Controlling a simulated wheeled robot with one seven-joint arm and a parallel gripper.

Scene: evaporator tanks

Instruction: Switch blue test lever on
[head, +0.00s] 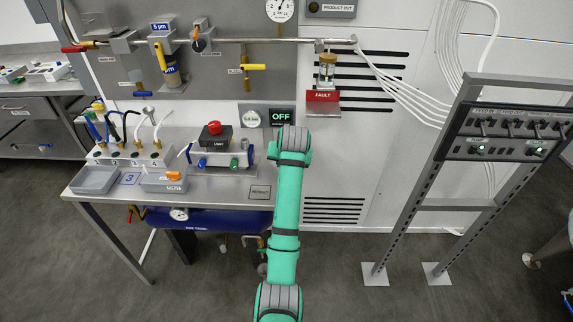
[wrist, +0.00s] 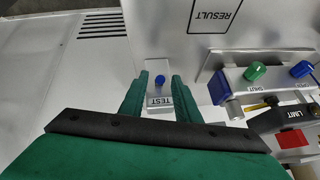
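The blue test lever (wrist: 159,79) shows in the wrist view as a small round blue tip on a pale plate. A TEST label (wrist: 160,101) is just below it. My gripper (wrist: 160,85) is open, with one green finger on each side of the lever in the picture. A gap shows between the blue tip and each finger. I cannot tell how far the fingertips are from the plate in depth. In the head view my green arm hides the lever and the gripper.
In the wrist view a block with green (wrist: 256,71) and blue (wrist: 219,88) knobs and a LIMIT box (wrist: 292,115) stand to the right. The RESULT panel (wrist: 260,15) is above. In the head view an OFF display (head: 282,117) and red FAULT sign (head: 322,97) are on the wall.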

